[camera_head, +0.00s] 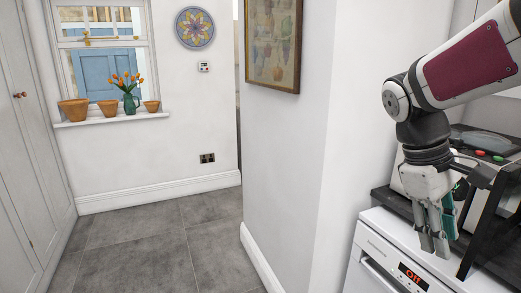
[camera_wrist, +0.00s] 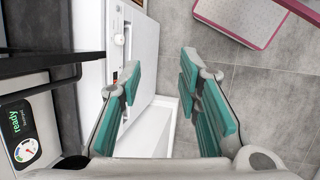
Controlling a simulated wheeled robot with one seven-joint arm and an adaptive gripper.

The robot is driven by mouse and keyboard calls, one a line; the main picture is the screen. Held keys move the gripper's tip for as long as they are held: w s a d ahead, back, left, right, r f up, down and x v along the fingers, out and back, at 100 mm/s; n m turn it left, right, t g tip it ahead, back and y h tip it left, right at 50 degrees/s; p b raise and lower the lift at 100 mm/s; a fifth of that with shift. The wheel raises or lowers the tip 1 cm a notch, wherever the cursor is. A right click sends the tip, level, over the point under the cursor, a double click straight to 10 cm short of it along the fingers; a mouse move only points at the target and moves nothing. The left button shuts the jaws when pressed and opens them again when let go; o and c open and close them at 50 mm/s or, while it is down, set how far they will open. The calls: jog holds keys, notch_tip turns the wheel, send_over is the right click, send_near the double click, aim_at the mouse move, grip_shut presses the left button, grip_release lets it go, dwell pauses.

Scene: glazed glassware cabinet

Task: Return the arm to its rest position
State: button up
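My arm reaches in from the right in the head view, and my gripper (camera_head: 436,240) hangs from it, fingers pointing down. It is beside the upper front of a white appliance (camera_head: 378,245) whose display reads "Off". In the wrist view my gripper (camera_wrist: 162,78) has its two teal-padded fingers spread wide. Nothing is between them except the view of floor and white surface below. The gripper is open and empty. I cannot tell whether the fingers touch the appliance.
A black-framed machine (camera_head: 490,215) stands close to the right of my gripper. In the wrist view a panel reading "ready" (camera_wrist: 17,120) is at left. A white wall corner (camera_head: 322,150) is left of the appliance. Grey tiled floor (camera_head: 165,245) lies clear at left.

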jog(key=s+a+m+t+y+p, duration=0.1)
jog(key=s+a+m+t+y, duration=0.3)
jog(key=s+a, duration=0.7)
jog(key=shift+s+a+f+m+t, duration=0.3)
jog(key=shift+s+f+m+t, duration=0.1)
jog(key=shift+s+t, duration=0.6)
jog(key=shift+r, duration=0.1)
